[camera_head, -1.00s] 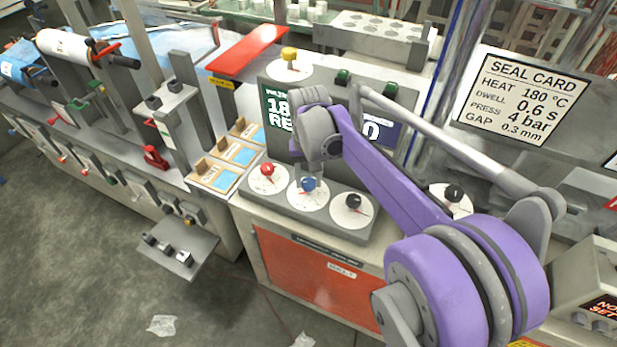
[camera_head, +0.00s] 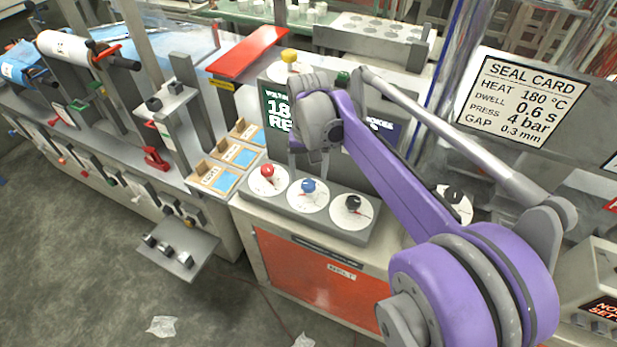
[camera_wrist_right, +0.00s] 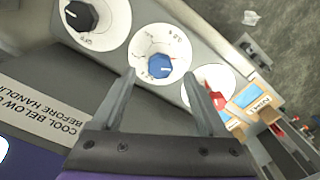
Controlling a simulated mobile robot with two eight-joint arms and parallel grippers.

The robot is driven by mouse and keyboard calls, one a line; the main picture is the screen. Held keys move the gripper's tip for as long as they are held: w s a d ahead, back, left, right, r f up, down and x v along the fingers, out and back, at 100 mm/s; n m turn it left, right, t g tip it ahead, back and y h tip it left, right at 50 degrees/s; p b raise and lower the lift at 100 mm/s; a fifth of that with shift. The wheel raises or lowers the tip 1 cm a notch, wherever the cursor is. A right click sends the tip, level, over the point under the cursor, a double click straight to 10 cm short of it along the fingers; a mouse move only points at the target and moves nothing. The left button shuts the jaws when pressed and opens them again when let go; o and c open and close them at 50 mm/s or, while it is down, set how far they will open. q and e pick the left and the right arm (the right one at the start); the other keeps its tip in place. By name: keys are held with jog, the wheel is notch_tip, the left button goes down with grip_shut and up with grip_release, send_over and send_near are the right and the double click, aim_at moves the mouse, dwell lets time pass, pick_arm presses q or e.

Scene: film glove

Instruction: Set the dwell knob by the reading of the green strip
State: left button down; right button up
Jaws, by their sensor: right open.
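A row of three dial knobs sits on the grey console: a red knob (camera_head: 267,171), a blue knob (camera_head: 308,186) and a black knob (camera_head: 352,202). I cannot read which one is the dwell knob. My right gripper (camera_head: 308,166) is open and empty above the blue knob. In the right wrist view the blue knob (camera_wrist_right: 160,66) shows between the open fingertips (camera_wrist_right: 161,74), with its white dial marks around it. A dark green display (camera_head: 277,112) stands behind, its text partly hidden by my arm. I cannot make out a separate green strip. My left gripper is out of view.
A seal card (camera_head: 517,98) at right reads heat 180 °C, dwell 0.6 s, press 4 bar, gap 0.3 mm. A yellow knob (camera_head: 289,56) and another black knob (camera_head: 454,194) are nearby. Labelled trays (camera_head: 228,158) lie left of the console.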

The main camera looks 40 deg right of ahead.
aim_at(308, 184)
notch_tip(308, 184, up, 8)
jog(key=shift+f, duration=0.25)
jog(key=shift+a, duration=0.1)
dwell(0.4)
jog(key=s+a+f+n+t+p, duration=0.1)
jog(key=s+a+f+n+t, duration=0.4)
jog(key=s+a+f, duration=0.8)
jog(key=shift+s+a+f+n, duration=0.35)
jog(key=shift+a+f+n, duration=0.35)
jog(key=shift+n, duration=0.2)
